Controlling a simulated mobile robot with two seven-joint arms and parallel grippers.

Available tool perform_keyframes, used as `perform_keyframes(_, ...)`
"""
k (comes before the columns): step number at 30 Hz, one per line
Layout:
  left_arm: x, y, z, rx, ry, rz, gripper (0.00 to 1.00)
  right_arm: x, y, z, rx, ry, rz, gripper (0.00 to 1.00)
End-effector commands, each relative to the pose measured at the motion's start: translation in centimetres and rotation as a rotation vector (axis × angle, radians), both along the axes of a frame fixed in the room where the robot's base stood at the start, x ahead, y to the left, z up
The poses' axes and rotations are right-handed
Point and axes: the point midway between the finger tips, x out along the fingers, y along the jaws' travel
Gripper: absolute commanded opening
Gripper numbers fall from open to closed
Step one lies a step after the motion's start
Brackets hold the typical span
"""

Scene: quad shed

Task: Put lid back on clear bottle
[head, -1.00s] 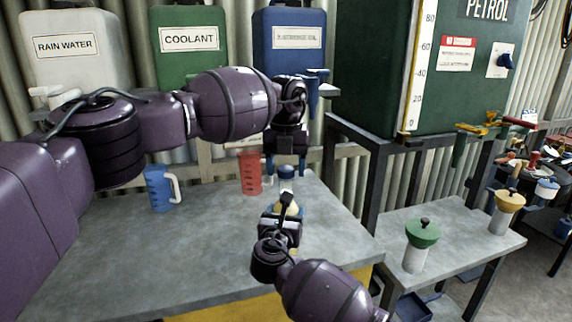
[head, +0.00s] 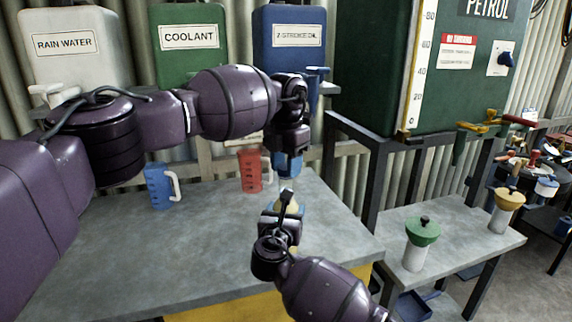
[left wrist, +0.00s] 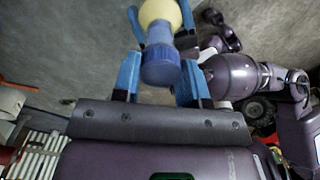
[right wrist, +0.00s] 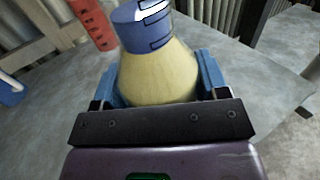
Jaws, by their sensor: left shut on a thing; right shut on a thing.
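The clear bottle (right wrist: 155,75) holds pale yellow contents and stands upright between the fingers of my right gripper (head: 284,212), which is shut on it. My left gripper (head: 288,165) is directly above, its fingers shut around the blue lid (left wrist: 161,68). The lid also shows above the bottle in the right wrist view (right wrist: 137,28). It is roughly in line with the bottle's neck (head: 287,184). I cannot tell whether the lid is seated on the neck. In the head view my left fingers largely hide the lid, and my right gripper largely hides the bottle.
A red jug (head: 250,171) stands just left of the grippers on the grey bench (head: 130,252), with a blue jug (head: 159,187) farther left. A green-topped container (head: 421,242) and a yellow-topped one (head: 505,210) stand on the right-hand bench. The bench's front left is clear.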

Motion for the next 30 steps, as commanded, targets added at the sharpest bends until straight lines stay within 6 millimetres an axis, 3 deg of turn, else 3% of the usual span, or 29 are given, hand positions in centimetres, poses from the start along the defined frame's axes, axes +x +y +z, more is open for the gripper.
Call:
perform_keyframes(2,0.0,0.0,0.0,0.0,0.0,-0.091,0.11,0.0,0.0,0.0,0.0,0.0,-0.001,0.01)
perform_keyframes(7,0.0,0.0,0.0,0.0,0.0,-0.099,0.11,0.0,0.0,0.0,0.0,0.0,-0.001,0.01)
perform_keyframes(8,0.0,0.0,0.0,0.0,0.0,-0.099,0.44,0.0,0.0,0.0,0.0,0.0,-0.001,0.01)
perform_keyframes(13,0.0,0.0,0.0,0.0,0.0,-0.097,0.69,0.0,0.0,0.0,0.0,0.0,-0.001,0.01)
perform_keyframes(23,0.0,0.0,0.3,-0.001,-0.001,-0.096,0.69,0.0,0.0,0.0,0.0,0.0,-0.001,0.01)
perform_keyframes(30,0.0,0.0,3.4,0.0,-0.004,-0.097,0.69,0.0,0.0,0.0,0.0,0.0,0.0,0.01)
